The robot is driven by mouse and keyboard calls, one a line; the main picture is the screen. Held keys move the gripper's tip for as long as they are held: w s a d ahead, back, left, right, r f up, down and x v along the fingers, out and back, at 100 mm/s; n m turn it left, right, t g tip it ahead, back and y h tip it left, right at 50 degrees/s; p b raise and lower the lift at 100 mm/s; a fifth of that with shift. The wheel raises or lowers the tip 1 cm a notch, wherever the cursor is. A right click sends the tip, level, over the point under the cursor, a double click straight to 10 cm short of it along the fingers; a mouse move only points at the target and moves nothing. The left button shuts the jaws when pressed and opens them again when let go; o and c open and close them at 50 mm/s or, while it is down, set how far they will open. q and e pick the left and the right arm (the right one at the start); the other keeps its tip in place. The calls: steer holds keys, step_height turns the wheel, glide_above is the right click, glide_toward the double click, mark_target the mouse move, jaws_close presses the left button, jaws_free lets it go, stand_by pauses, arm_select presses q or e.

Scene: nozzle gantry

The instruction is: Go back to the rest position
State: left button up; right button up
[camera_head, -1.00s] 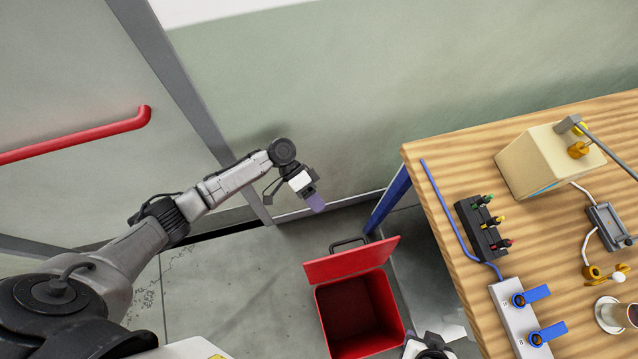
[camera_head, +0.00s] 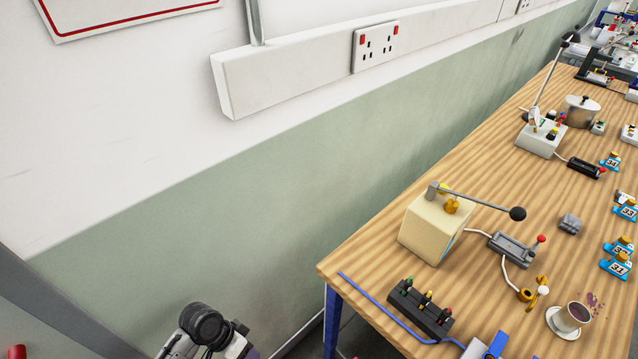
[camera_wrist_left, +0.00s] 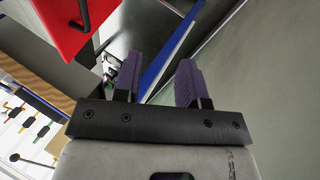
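My left arm (camera_head: 204,332) shows at the bottom of the head view, low in front of the green wall and left of the table. Its fingers are cut off there. In the left wrist view my left gripper (camera_wrist_left: 160,82) has two purple fingers apart with nothing between them. The gripper is open and empty, clear of the table. My right gripper is not in view.
The wooden table (camera_head: 360,258) fills the right side. Near its left end stand a cream box with a lever (camera_head: 428,232), a black switch block (camera_head: 420,308) and a cup (camera_head: 574,316). A red bin lid (camera_wrist_left: 72,20) shows in the left wrist view.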

arm_select(q)
step_height(320, 180, up, 10)
steer(key=w+t+y, duration=0.3)
steer(key=t, duration=0.3)
steer(key=s+a+r+n+t+y, duration=0.2)
steer(key=s+a+r+t, duration=0.15)
steer(key=s, duration=0.25)
steer(key=s+f+n+g, duration=0.15)
steer(key=s+f, duration=0.35)
steer(key=s, duration=0.5)
steer(key=s+f+n+g, duration=0.1)
steer(key=s+f+g, duration=0.25)
steer(key=s, duration=0.55)
step_height(320, 180, up, 35)
steer(key=p, duration=3.5)
steer(key=shift+a+f, duration=0.1)
